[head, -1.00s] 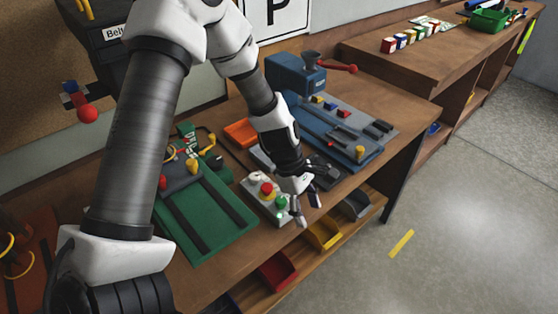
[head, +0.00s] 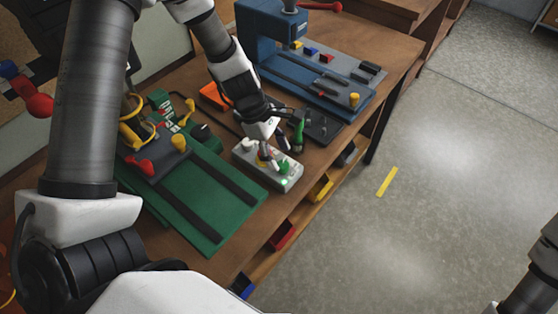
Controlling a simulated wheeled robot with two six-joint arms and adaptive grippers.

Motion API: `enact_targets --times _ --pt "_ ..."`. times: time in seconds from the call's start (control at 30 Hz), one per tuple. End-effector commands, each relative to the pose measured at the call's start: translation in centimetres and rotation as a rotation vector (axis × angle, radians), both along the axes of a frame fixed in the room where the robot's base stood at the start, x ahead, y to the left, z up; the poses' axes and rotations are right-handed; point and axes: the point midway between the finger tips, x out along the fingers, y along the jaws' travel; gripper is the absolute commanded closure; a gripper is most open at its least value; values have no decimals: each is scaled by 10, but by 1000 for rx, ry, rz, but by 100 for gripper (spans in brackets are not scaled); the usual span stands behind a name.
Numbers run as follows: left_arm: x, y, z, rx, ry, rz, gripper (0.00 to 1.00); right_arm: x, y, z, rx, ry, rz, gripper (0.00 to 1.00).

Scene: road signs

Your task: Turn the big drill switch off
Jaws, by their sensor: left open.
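A grey control box (head: 291,184) with coloured buttons stands on the wooden bench between two machines. A green button (head: 284,168) and a bright pale-green spot (head: 284,183) show on its right part. My left gripper (head: 274,157) is open and points down over the box, its fingers at the buttons. The fingers partly hide the red button, and I cannot tell whether they touch it. The large blue drill machine (head: 264,31) stands behind, up the bench. I cannot read any label that ties the box to it. My right gripper is out of view.
A green machine bed (head: 208,217) with a red knob (head: 144,167) and yellow parts lies left of the box. A dark tray with tools (head: 318,126) lies right behind the gripper. Coloured bins sit under the bench edge. The floor at right is open.

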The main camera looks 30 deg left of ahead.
Motion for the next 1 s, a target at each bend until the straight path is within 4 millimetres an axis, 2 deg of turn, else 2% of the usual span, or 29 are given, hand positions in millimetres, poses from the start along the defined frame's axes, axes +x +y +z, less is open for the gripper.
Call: enact_targets --times 0.03,0.13,0.47,0.6,0.63,1.0 --pt "0 -4 -16 3 2 -2 41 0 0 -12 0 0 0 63" --pt "1 -10 -29 2 2 -1 41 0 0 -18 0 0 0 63" --pt "2 -13 -32 0 -1 -1 41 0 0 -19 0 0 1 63" --pt "2 -13 -32 0 -1 -1 91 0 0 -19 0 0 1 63" --pt "2 -13 -32 0 -1 -1 100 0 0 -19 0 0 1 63" --pt "2 -13 -32 1 1 -22 100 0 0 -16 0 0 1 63"
